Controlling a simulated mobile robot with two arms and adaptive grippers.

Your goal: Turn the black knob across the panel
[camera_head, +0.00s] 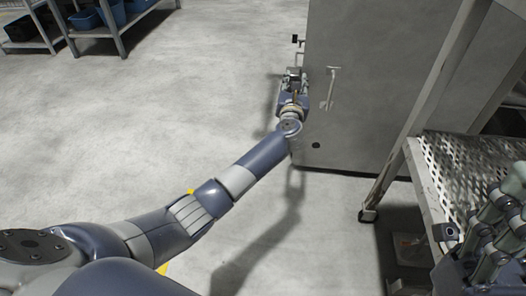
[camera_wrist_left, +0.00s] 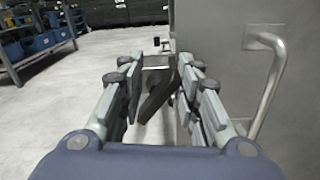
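The black knob (camera_wrist_left: 156,97) shows in the left wrist view as a slanted black bar on the narrow side of the grey cabinet (camera_head: 375,60). My left gripper (camera_wrist_left: 157,85) is open, with one finger pair on each side of the bar. The right finger looks close to the bar's upper end; I cannot tell if they touch. In the head view my left gripper (camera_head: 293,78) is at the cabinet's left edge and hides the knob. My right gripper (camera_head: 482,225) is at the right edge, partly cut off; its opening is unclear.
A metal bar handle (camera_head: 331,88) stands out from the cabinet front, right of the left gripper. A small black fitting (camera_head: 296,38) sits farther along the cabinet side. A perforated metal table (camera_head: 428,185) is at right. Open floor (camera_head: 150,110) lies left.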

